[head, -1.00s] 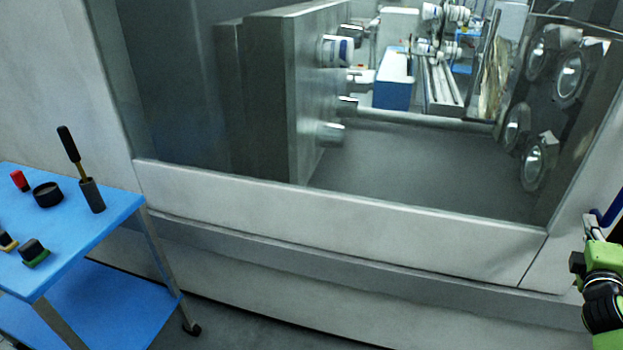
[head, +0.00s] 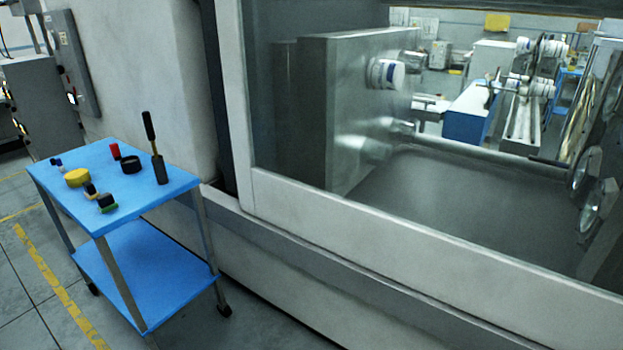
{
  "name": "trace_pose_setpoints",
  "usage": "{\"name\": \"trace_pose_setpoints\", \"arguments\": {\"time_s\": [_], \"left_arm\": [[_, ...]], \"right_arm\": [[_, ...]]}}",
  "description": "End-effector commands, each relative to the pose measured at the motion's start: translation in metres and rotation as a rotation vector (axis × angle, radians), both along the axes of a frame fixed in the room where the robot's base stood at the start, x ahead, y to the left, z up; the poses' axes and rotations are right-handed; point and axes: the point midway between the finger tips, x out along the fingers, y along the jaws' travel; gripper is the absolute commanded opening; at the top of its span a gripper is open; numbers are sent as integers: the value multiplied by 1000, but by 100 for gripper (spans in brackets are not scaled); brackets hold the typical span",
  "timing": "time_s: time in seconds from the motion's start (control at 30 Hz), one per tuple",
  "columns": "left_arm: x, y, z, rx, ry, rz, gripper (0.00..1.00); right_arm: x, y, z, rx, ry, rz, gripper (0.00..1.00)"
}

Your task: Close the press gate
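The press gate (head: 400,225) is a pale grey frame around a large window on the front of the press, seen in the head view. Through the window I see the press's steel block (head: 345,130) on the left and round metal fittings (head: 592,200) at the right. A dark vertical gap (head: 222,110) runs along the gate's left edge, beside the pale machine wall. The gate's right end is outside the view, and no handle is visible. Neither of my grippers is in view.
A blue two-shelf cart (head: 178,185) with small tools and caps stands left of the press, close to its front. A grey cabinet (head: 40,105) stands at the far left. Floor with yellow lines (head: 50,280) is open left of the cart.

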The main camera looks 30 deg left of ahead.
Motion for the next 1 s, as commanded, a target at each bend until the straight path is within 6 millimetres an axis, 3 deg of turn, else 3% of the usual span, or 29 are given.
{"name": "trace_pose_setpoints", "arguments": {"time_s": [1.0], "left_arm": [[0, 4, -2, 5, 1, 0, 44]], "right_arm": [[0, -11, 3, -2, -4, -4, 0]]}}
